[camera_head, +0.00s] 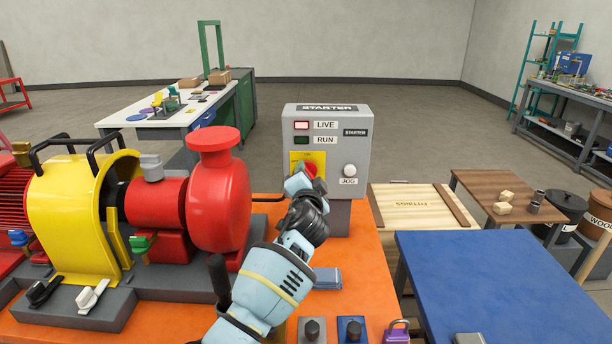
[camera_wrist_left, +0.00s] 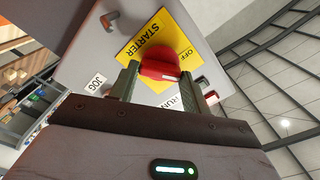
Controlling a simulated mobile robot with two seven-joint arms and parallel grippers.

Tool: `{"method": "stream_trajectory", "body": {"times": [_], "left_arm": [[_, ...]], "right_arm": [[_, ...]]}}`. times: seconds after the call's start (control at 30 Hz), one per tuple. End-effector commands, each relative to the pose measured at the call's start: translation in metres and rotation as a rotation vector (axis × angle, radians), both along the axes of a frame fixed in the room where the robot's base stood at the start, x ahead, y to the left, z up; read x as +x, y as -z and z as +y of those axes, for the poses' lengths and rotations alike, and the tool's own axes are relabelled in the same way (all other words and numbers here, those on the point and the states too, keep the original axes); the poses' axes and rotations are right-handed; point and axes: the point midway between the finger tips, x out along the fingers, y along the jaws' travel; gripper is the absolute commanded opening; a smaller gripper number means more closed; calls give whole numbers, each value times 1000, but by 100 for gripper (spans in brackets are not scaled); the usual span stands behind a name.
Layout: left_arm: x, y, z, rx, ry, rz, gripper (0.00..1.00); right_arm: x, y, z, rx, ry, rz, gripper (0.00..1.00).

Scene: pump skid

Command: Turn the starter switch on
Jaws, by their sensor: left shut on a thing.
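The grey starter box (camera_head: 352,120) stands on a post at the back of the orange skid. Its red starter switch knob (camera_head: 310,169) sits on a yellow plate (camera_head: 297,157), partly hidden by my left gripper (camera_head: 299,184). In the left wrist view the red knob (camera_wrist_left: 158,66) lies between the two fingers of my left gripper (camera_wrist_left: 167,75), which is shut on it. The yellow plate (camera_wrist_left: 158,38) there reads STARTER and OFF. The red LIVE lamp (camera_head: 301,125) looks lit; the green RUN lamp (camera_head: 301,140) looks dark. My right gripper is out of view.
The white JOG button (camera_head: 350,171) is just right of the knob. A red pump (camera_head: 218,200) and yellow guard (camera_head: 75,215) stand left of my arm. A purple padlock (camera_head: 397,332) is at the front. A blue table (camera_head: 490,275) lies to the right.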

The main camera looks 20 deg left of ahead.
Motion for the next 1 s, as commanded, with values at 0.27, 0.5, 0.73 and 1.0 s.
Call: {"method": "stream_trajectory", "body": {"times": [0.27, 0.5, 0.73, 1.0], "left_arm": [[0, -4, 1, 251, -2, 69, 24], [0, -1, 1, 427, -2, 122, 24], [0, 0, 1, 540, -2, 156, 24], [0, 2, 0, 598, -1, 174, 24]], "right_arm": [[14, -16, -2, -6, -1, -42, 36], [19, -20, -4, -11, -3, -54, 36], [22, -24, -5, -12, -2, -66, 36], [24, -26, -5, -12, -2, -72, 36]]}}
